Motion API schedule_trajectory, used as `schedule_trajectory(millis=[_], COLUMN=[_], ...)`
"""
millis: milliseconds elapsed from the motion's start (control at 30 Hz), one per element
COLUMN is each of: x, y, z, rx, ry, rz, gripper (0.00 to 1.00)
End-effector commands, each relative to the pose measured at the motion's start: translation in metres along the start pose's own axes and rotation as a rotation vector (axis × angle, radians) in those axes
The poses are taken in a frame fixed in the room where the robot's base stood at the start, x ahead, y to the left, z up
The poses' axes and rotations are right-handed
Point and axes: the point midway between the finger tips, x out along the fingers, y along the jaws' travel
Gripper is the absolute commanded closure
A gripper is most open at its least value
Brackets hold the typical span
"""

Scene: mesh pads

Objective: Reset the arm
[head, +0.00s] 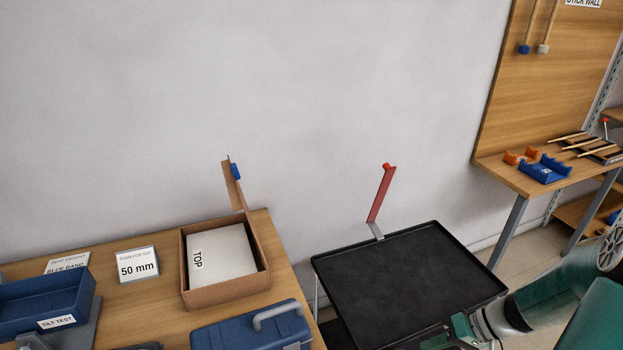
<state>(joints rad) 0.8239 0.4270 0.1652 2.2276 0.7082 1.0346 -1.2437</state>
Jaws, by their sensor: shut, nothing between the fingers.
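My arm reaches in from the lower right corner, with green and pale links. My gripper (462,342) is at the bottom edge of the head view, partly cut off by the frame. It is shut and empty. It shows in front of the near right part of a black tray (400,262); I cannot tell its height above it.
A wooden table (146,300) at left carries an open cardboard box (225,304), a blue bin (40,305) and a blue toolbox (250,331). A red upright (381,195) stands behind the tray. A wooden bench (520,180) with blue and orange holders is at right. The tray's surface looks bare.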

Motion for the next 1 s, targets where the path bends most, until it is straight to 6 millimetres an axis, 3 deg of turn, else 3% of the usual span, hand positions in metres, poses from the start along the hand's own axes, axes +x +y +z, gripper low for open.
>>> schedule_trajectory(millis=[100,467,800,1000], x=[-0.011,-0.043,-0.075,-0.093], y=[-0.034,-0.125,-0.205,-0.242], z=[-0.004,0.002,0.021,0.038], rx=[-0.021,-0.062,-0.115,-0.142], ry=[-0.06,-0.094,0.073,0.225], rz=[0.108,0.432,0.666,0.731], gripper=[1.0,1.0,1.0,1.0])
